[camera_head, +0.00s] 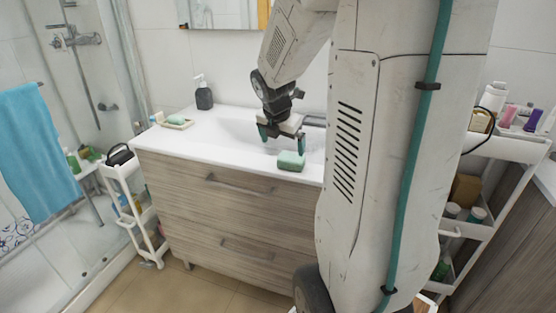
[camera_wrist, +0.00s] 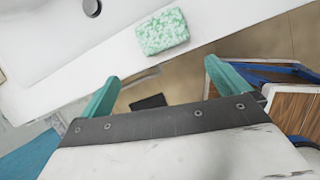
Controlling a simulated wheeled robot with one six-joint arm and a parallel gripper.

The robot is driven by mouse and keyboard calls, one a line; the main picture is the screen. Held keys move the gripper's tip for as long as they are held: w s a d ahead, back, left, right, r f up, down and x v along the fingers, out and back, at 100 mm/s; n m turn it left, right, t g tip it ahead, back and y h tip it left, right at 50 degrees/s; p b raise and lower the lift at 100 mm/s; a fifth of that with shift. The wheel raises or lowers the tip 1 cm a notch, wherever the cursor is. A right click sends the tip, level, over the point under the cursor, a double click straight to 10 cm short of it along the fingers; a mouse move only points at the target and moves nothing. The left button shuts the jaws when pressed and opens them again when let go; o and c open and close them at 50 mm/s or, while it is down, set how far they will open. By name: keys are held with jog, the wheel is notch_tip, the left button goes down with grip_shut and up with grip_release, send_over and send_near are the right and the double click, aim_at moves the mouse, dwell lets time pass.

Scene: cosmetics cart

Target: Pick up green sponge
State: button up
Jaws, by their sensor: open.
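A green sponge (camera_head: 291,160) lies on the front edge of the white sink counter (camera_head: 222,151). It also shows in the wrist view (camera_wrist: 162,31) as a speckled green and white block near the top middle, at the counter's edge. My gripper (camera_head: 283,141), with teal fingers, hangs just above and a little left of the sponge in the head view. In the wrist view my gripper (camera_wrist: 160,85) is open and empty, with its fingers wide apart. The sponge lies beyond the fingertips and is not between them.
A dark soap bottle (camera_head: 204,96) and a soap dish (camera_head: 175,123) with a green bar stand at the counter's left. White carts with bottles flank the cabinet on the left (camera_head: 128,196) and right (camera_head: 505,151). Wooden drawers (camera_head: 215,205) form the cabinet front.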

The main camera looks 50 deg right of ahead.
aim_at(291, 156)
jog(key=d+f+n, duration=0.1)
jog(key=d, duration=0.1)
jog(key=d+f+n, duration=0.1)
jog(key=d, duration=0.1)
jog(key=shift+w+f, duration=0.2)
jog(key=x, duration=0.7)
jog(key=shift+s+f, duration=0.1)
jog(key=shift+f, duration=0.05)
jog(key=c, duration=1.1)
jog(key=shift+r, duration=0.6)
jog(key=v, duration=0.2)
jog(key=shift+s+r, duration=0.15)
jog(key=shift+r, duration=0.25)
jog(key=s+a+r, duration=0.1)
jog(key=s+a, duration=0.8)
jog(key=a, duration=0.2)
jog(key=shift+s+a, duration=0.25)
jog(key=shift+s, duration=0.1)
